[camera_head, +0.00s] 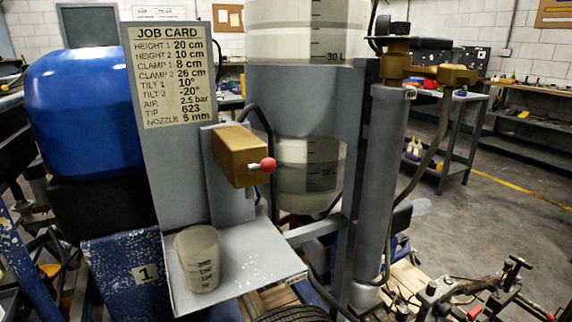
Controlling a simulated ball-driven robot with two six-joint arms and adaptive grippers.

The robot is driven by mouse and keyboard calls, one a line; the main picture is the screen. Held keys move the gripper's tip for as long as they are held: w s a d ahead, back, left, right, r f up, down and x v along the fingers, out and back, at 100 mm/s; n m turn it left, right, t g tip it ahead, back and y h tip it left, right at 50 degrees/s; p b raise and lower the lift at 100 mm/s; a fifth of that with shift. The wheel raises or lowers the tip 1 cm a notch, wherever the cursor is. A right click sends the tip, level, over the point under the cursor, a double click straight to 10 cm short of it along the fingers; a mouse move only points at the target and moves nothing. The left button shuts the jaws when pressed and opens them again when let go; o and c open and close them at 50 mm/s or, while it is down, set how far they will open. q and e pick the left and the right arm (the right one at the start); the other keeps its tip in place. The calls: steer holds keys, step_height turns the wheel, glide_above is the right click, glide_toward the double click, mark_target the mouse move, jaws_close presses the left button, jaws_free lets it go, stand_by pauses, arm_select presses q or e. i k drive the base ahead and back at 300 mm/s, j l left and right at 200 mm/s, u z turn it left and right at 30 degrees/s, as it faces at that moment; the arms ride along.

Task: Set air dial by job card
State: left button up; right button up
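The job card (166,76) is a cream plate on a grey upright panel left of centre. Its air line reads 2.5 bar. Its other lines give heights 20 cm and 10 cm, clamps 8 cm and 26 cm, tilts 10° and -20°, tip 623 and nozzle 5 mm. I cannot make out a dial face with a scale in this view. A brass block with a red ball knob (268,165) is fixed beside the card panel. A brass fitting (420,72) with dark parts above it tops a grey cylinder. Neither of my grippers shows.
A graduated translucent cup (198,258) stands upright on a grey shelf (251,262) below the card. A large translucent tank (308,35) and the grey cylinder (378,185) stand behind and right. A blue rounded housing (82,108) is at left. Hoses hang around the cylinder.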

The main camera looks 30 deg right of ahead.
mark_target(398, 27)
steer(key=z, duration=1.55)
steer(key=i+j+z, duration=0.15)
steer(key=j, duration=0.1)
